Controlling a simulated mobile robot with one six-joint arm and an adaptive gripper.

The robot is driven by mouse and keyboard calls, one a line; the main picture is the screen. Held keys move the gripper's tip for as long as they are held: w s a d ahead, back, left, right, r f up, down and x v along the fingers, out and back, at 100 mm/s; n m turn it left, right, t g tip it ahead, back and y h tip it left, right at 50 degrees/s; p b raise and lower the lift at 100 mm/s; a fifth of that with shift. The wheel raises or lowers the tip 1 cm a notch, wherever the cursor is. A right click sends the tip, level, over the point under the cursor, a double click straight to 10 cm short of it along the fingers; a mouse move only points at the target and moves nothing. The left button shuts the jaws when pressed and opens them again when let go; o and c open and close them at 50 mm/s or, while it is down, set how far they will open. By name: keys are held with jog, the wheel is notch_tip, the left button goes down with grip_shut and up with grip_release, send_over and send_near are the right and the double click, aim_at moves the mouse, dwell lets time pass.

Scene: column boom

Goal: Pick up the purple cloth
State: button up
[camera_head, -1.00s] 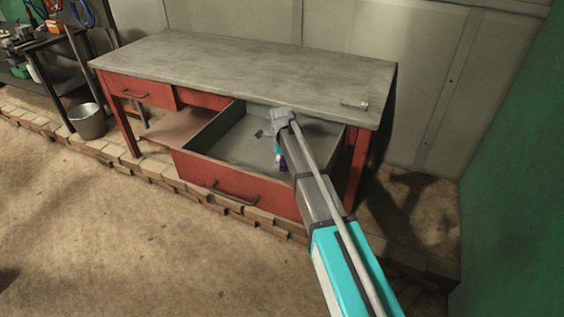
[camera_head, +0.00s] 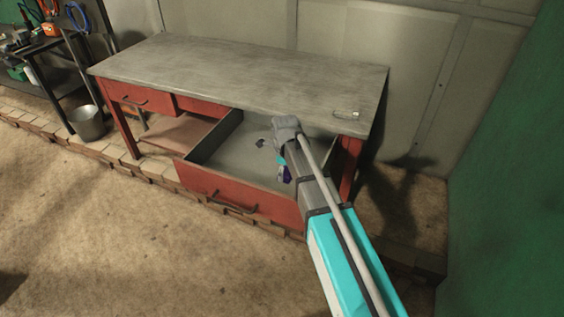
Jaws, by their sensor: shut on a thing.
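A small patch of purple cloth (camera_head: 287,176) shows beside my arm, over the right part of the open drawer (camera_head: 225,189). My gripper (camera_head: 282,162) is at the cloth and shut on it. My arm and wrist hide most of the gripper and much of the cloth. I cannot tell whether the cloth is clear of the drawer floor.
The red drawer is pulled out below a grey bench top (camera_head: 240,72), whose front edge is close behind my wrist. A metal bucket (camera_head: 87,123) stands left of the bench. Brick edging runs along the floor, and open floor lies in front.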

aim_at(287, 176)
jog(key=shift+s+d+r+p, duration=0.2)
jog(key=shift+s+r, duration=0.1)
jog(key=shift+s, duration=0.4)
jog(key=shift+s+d+r+p, duration=0.2)
jog(key=shift+s+r, duration=0.1)
jog(key=shift+s, duration=0.35)
jog(key=o, duration=0.5)
jog(key=shift+c, duration=1.4)
notch_tip(287, 176, up, 22)
jog(key=p, duration=2.1)
jog(key=shift+f, duration=0.25)
